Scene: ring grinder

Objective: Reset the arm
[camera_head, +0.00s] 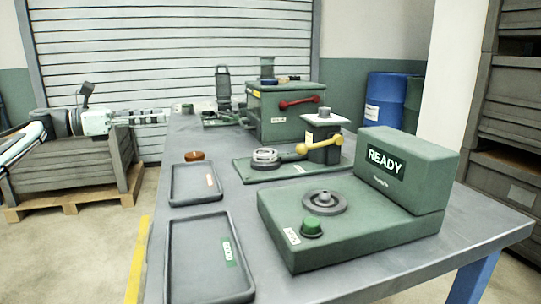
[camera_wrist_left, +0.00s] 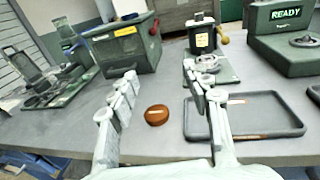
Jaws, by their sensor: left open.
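My left arm comes in from the left in the head view, with its gripper (camera_head: 152,117) stretched out beside the table's far left edge. In the left wrist view the two fingers of the left gripper (camera_wrist_left: 158,84) are spread apart with nothing between them. A brown round piece (camera_head: 195,156) lies on the table behind the trays. It also shows in the left wrist view (camera_wrist_left: 156,115), beyond the open fingers and apart from them. My right gripper is in neither view.
The grey table (camera_head: 195,126) holds two dark trays, the far one (camera_head: 173,203) and the near one (camera_head: 172,298). A green READY machine (camera_head: 335,238), a yellow-lever fixture (camera_head: 243,169) and a green box with a red handle (camera_head: 285,122) stand rightward. A crate (camera_head: 75,171) stands left.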

